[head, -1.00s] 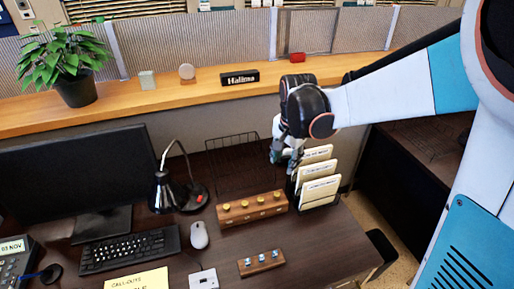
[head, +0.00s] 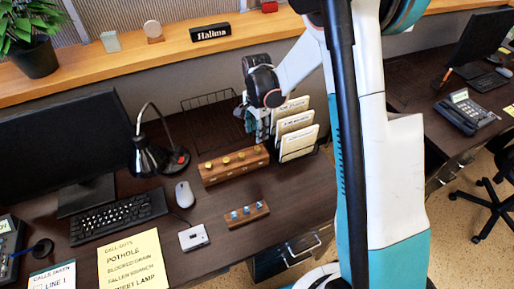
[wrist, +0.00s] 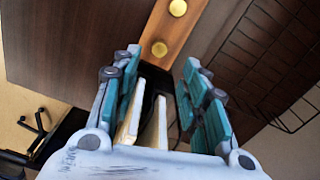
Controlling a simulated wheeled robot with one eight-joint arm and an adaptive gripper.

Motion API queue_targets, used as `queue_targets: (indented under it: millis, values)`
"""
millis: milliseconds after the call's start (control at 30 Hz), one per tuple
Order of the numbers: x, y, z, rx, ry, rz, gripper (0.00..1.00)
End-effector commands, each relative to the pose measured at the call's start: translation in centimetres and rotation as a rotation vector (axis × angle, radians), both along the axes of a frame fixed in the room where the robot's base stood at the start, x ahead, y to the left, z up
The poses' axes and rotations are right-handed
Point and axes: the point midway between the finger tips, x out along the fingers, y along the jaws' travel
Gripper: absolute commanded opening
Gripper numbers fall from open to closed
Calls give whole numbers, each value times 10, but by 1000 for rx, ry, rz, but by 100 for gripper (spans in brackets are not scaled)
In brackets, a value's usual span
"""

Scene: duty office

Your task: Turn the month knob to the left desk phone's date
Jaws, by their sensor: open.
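The left desk phone (head: 8,238) is cut off by the left edge in the head view; only the end of its display shows, reading about "OV". A wooden block (head: 208,178) with several brass knobs (head: 241,156) stands on the left desk; part of it shows at the top of the wrist view (wrist: 180,32), with two knobs. A smaller wooden block (head: 260,213) carries three pale blue knobs. I cannot read which knob is the month knob. My gripper (head: 256,128) is open and empty, behind the brass-knob block beside the file rack; its spread fingers (wrist: 158,72) show in the wrist view.
A rack of cream folders (head: 296,125) stands right beside my gripper. A wire basket (head: 208,101) is behind-left. A lamp (head: 150,155), mouse (head: 184,194) and keyboard (head: 118,215) lie to the left. Another phone (head: 466,112) stands on the right desk.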

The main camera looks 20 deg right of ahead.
Motion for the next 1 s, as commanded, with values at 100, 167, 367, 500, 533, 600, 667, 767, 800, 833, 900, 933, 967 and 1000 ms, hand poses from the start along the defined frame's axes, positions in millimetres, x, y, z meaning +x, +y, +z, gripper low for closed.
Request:
queue_targets:
  millis: [100, 167, 367, 500, 533, 600, 667, 767, 800, 833, 900, 933, 967, 1000]
  values:
    - [0, 0, -27, 0, 0, 0, 40]
    - [0, 0, -39, 0, 0, 0, 40]
    - [0, 0, -71, 0, 0, 1, 40]
    - [0, 0, -84, 0, 0, 1, 40]
    - [0, 0, -86, 0, 0, 1, 40]
    - [0, 0, -89, 0, 0, 1, 40]
    - [0, 0, -90, 0, 0, 1, 40]
    - [0, 0, -90, 0, 0, 1, 40]
    - [0, 0, -90, 0, 0, 1, 40]
    - [0, 0, -90, 0, 0, 1, 40]
    - [0, 0, -90, 0, 0, 1, 40]
    - [0, 0, -90, 0, 0, 1, 36]
    - [0, 0, -90, 0, 0, 1, 29]
    - [0, 0, -90, 0, 0, 1, 20]
